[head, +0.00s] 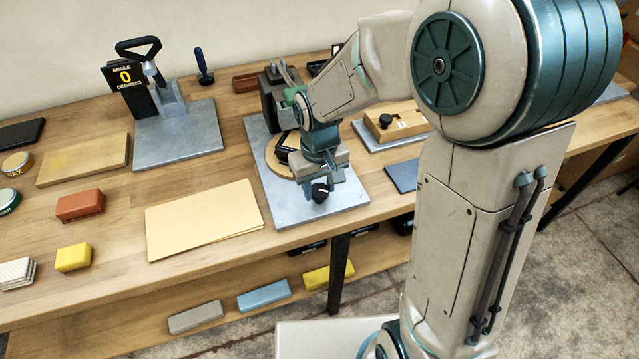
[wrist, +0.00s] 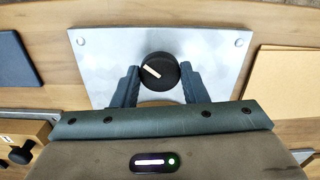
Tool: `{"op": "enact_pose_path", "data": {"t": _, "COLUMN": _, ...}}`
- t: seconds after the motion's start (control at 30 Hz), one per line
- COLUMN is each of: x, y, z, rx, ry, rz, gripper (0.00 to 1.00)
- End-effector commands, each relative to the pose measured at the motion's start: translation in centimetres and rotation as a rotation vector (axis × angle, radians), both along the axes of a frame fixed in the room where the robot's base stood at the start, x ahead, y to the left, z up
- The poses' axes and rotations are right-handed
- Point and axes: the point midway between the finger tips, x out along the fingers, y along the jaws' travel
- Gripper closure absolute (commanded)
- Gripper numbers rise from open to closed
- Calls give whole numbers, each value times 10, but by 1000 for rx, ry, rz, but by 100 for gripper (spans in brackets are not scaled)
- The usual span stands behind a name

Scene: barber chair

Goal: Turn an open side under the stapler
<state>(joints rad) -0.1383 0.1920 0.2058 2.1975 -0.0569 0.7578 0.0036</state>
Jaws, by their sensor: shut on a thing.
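The stapler (head: 274,98) is a dark grey machine at the back of a grey metal base plate (head: 335,200). A round wooden disc (head: 272,160) lies in front of it, with a dark part on it; my arm hides much of both. A black knob (head: 320,192) with a white pointer line sits at the front of the plate. It also shows in the wrist view (wrist: 160,72), its line slanting to the upper left. My gripper (wrist: 158,75) points down and is shut on the knob, one finger on each side. No open side under the stapler can be made out.
Tan sheets (head: 203,219) lie left of the plate. A lever tool with an angle sign (head: 124,77) stands farther left. A wooden fixture (head: 392,122) and a dark blue pad (head: 404,176) are to the right. The table's front edge is close to the plate.

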Motion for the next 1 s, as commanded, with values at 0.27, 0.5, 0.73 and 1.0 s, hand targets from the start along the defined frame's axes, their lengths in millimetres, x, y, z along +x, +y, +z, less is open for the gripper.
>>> {"op": "enact_pose_path", "data": {"t": 0.27, "x": 1, "y": 0, "z": 2, "rx": 1, "ry": -4, "rz": 259, "gripper": 83}}
{"op": "enact_pose_path", "data": {"t": 0.5, "x": 1, "y": 0, "z": 2, "rx": 2, "ry": -3, "rz": 457, "gripper": 83}}
{"op": "enact_pose_path", "data": {"t": 0.73, "x": 1, "y": 1, "z": 2, "rx": 1, "ry": -4, "rz": 595, "gripper": 83}}
{"op": "enact_pose_path", "data": {"t": 1.0, "x": 1, "y": 1, "z": 2, "rx": 1, "ry": -5, "rz": 673, "gripper": 83}}
